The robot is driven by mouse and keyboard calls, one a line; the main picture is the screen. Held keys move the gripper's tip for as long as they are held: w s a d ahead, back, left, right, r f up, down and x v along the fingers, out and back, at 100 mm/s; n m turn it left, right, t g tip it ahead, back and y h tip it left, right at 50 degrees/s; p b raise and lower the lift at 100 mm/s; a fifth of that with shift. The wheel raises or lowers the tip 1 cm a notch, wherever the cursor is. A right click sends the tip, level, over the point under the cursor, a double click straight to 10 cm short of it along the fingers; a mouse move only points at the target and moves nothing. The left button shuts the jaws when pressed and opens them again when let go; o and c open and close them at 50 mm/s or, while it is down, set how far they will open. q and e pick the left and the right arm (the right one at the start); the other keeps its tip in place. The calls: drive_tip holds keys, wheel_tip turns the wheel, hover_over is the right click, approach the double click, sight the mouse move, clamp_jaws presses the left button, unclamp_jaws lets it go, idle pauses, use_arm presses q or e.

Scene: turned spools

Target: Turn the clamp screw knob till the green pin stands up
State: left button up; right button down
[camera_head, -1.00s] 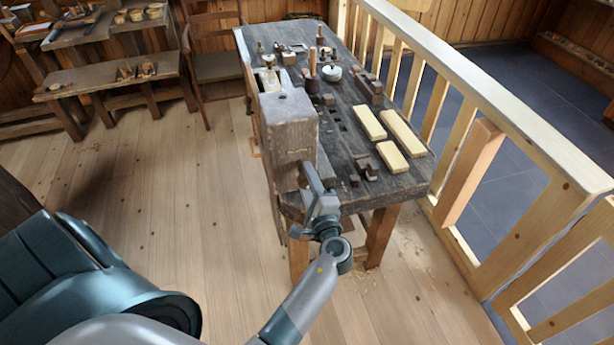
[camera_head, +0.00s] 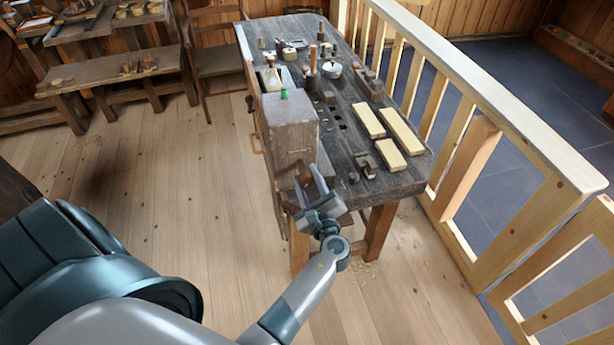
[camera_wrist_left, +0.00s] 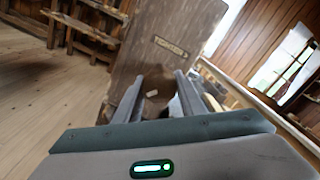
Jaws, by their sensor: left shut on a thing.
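A large brown wooden clamp block (camera_head: 290,133) stands at the near left corner of the workbench. A small green pin (camera_head: 284,94) stands upright on its top. My left gripper (camera_head: 310,180) is at the block's near face, shut on the clamp screw knob, which its fingers mostly hide in the head view. In the left wrist view, the dark brown knob (camera_wrist_left: 153,100) shows between the two fingers, with the block (camera_wrist_left: 165,45) beyond. My right gripper is not in view.
The workbench (camera_head: 345,150) carries pale wooden bars (camera_head: 402,132), an upright wooden-handled tool (camera_head: 311,66) and several small pieces. A wooden railing (camera_head: 480,105) runs along its right side. The plank floor (camera_head: 150,200) to the left is open.

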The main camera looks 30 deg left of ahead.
use_arm(q)
drive_tip(key=shift+s+d+f, duration=0.1)
drive_tip(key=shift+d+f, duration=0.1)
drive_tip(key=shift+f, duration=0.15)
drive_tip(key=o, duration=1)
drive_tip(key=shift+o, duration=0.2)
drive_tip(key=shift+r, duration=0.25)
